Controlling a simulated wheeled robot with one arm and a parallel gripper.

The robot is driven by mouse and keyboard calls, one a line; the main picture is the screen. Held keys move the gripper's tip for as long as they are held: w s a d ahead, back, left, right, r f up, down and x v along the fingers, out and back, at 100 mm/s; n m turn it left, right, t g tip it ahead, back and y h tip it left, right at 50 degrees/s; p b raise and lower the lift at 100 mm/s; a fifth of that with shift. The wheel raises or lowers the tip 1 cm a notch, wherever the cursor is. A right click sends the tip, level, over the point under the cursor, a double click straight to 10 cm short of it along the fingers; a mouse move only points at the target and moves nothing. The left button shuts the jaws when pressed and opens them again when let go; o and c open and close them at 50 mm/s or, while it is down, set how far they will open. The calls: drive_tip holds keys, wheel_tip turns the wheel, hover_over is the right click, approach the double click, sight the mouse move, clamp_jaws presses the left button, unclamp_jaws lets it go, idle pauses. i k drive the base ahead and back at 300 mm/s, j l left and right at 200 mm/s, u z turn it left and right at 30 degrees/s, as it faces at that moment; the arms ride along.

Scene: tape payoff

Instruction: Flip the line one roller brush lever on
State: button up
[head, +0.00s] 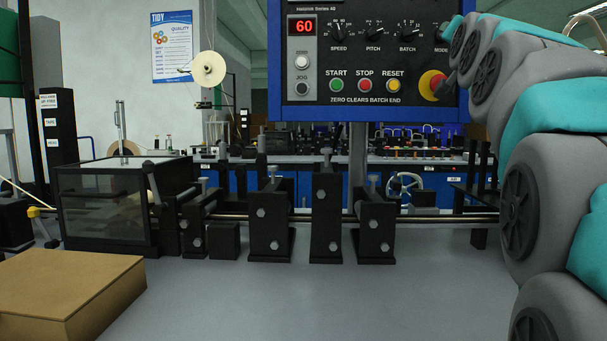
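No lever in the head view can be read as the line one roller brush lever. A small yellow-handled lever (39,212) sticks out at the left, beside the dark glass-sided box (103,208); I cannot tell what it works. My grey and teal arm rises along the right side and bends toward the control panel (365,62).
A brown cardboard box (70,290) sits at the front left of the grey table (330,300). Several black bolted stands (327,215) carry a metal rod across the middle. A white spool (208,69) hangs behind. The front middle of the table is clear.

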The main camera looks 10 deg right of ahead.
sight(33, 212)
drive_tip(key=k+j, duration=0.65)
drive_tip(key=k, duration=0.25)
